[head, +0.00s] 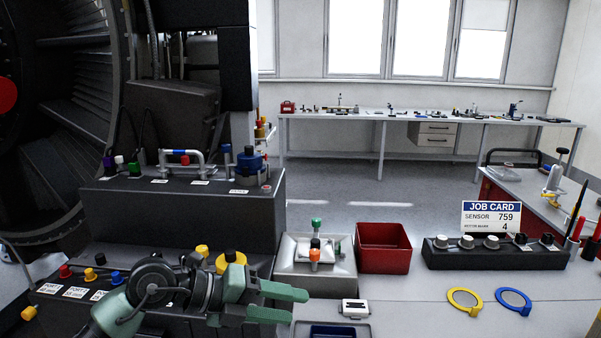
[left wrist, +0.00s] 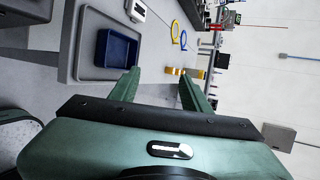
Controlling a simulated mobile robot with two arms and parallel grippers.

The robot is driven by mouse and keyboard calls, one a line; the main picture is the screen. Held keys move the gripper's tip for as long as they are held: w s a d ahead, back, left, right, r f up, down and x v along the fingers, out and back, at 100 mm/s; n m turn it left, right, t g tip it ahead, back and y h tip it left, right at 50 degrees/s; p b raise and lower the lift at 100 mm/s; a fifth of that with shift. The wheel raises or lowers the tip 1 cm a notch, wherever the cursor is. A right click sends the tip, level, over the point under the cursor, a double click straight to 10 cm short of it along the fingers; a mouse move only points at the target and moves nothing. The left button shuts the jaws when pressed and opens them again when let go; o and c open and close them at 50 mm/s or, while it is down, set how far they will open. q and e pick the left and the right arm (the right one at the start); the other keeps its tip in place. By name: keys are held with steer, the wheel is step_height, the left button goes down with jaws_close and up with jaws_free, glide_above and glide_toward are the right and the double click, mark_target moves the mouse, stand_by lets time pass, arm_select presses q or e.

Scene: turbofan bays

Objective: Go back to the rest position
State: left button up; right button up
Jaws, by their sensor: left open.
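My left gripper (head: 287,303) reaches in from the lower left in the head view, its two green fingers apart and pointing right. It is above the front edge of the bench, with nothing between the fingers. In the left wrist view the gripper (left wrist: 157,90) also shows open and empty. A grey tray with a dark blue inset (left wrist: 117,48) lies beyond its left finger; the blue inset also shows at the bottom of the head view (head: 333,331). My right gripper is in neither view.
A white fixture (head: 290,260) with an orange and green piece, a red bin (head: 384,248), and a row of knobs (head: 495,252) under a job card (head: 491,217) stand on the bench. Yellow (head: 465,301) and blue (head: 513,301) rings lie at right. The engine (head: 60,100) is at left.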

arm_select(q)
steer(key=s+d+r+n+t+h, duration=0.3)
steer(key=r+n+t+h, duration=0.2)
steer(key=r+h, duration=0.4)
steer(key=w+a+r+n+t+y, duration=0.2)
steer(key=a+n+t+y, duration=0.5)
steer(key=n+t, duration=0.35)
steer(key=s+a+f+n+g+y, duration=0.1)
steer(key=a+f+n+y, duration=0.6)
steer(key=f+n+y, duration=0.15)
steer(key=s+a+f+n+g+y, duration=0.1)
steer(key=a+f+n+g+y, duration=0.1)
steer(key=a+f+n+y, duration=0.65)
steer(key=s+f+g+h, duration=0.1)
steer(key=s+f+g, duration=0.6)
steer(key=s+f, duration=0.5)
steer(key=s+d+f+g+h, duration=0.2)
steer(key=s+f+g, duration=0.4)
steer(key=s+f, duration=0.5)
step_height(320, 180, down, 24)
steer(key=s+g, duration=0.1)
steer(key=s, duration=0.2)
steer(key=s+a+f+g, duration=0.1)
steer(key=s+a+f, duration=0.2)
steer(key=s+f, duration=1.3)
steer(key=shift+s+f, duration=0.2)
steer(key=shift+s, duration=0.2)
